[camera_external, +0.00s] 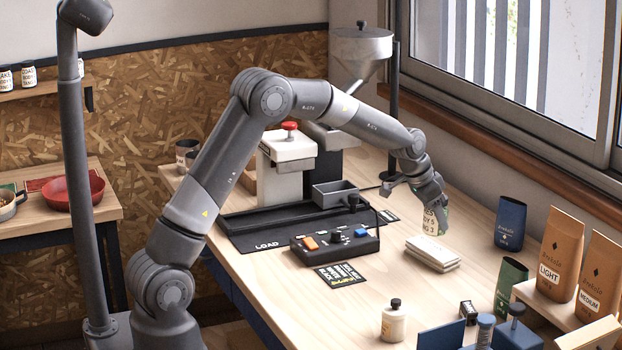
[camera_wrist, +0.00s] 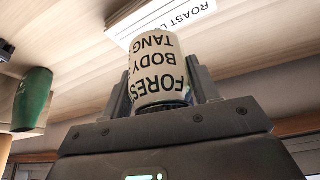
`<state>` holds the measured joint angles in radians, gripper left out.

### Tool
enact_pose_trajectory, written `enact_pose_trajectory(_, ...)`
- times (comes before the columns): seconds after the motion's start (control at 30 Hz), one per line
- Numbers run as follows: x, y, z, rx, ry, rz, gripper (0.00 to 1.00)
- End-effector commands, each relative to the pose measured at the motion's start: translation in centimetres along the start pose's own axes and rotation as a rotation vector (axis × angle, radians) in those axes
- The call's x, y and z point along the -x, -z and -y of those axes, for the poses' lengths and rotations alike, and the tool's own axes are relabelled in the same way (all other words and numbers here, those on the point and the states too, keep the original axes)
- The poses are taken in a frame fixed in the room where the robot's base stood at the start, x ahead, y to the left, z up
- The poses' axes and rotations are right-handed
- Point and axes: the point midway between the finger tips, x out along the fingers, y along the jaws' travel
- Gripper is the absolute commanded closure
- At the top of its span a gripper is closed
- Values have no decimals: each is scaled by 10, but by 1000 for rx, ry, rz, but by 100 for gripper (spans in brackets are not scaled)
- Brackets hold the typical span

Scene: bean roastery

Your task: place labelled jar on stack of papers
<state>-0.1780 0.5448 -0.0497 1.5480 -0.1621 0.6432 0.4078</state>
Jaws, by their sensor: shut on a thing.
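The labelled jar (camera_external: 434,220) is pale with bold dark lettering. My gripper (camera_external: 431,203) is shut on it, pointing down over the bench. In the wrist view the jar (camera_wrist: 158,72) sits between the two fingers, with "FOREST BODY TANG" readable on it. The stack of papers (camera_external: 432,258) is a small pale pile on the bench, directly below the jar in the external view. I cannot tell whether the jar's lower end touches the stack or hangs just above it. In the wrist view a white printed sheet (camera_wrist: 192,14) reading "ROAST LO…" shows beyond the jar.
A blue bag (camera_external: 510,223) and a green bag (camera_external: 510,285) stand right of the stack; brown bags (camera_external: 559,255) stand further right. A control box (camera_external: 335,246) lies to the left. A small capped bottle (camera_external: 393,322) stands in front. Bare bench surrounds the stack.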

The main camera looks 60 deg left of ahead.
Motion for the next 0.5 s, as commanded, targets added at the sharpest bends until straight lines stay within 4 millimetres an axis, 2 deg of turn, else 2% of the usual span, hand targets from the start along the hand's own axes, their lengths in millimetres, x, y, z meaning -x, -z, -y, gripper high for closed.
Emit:
enact_pose_trajectory(0.17, -8, -1, 6, -1, 0, -1, 73)
enact_pose_trajectory(0.4, -38, -15, 6, -1, -1, 1, 73)
enact_pose_trajectory(0.5, -41, -16, 6, -1, 1, -3, 73)
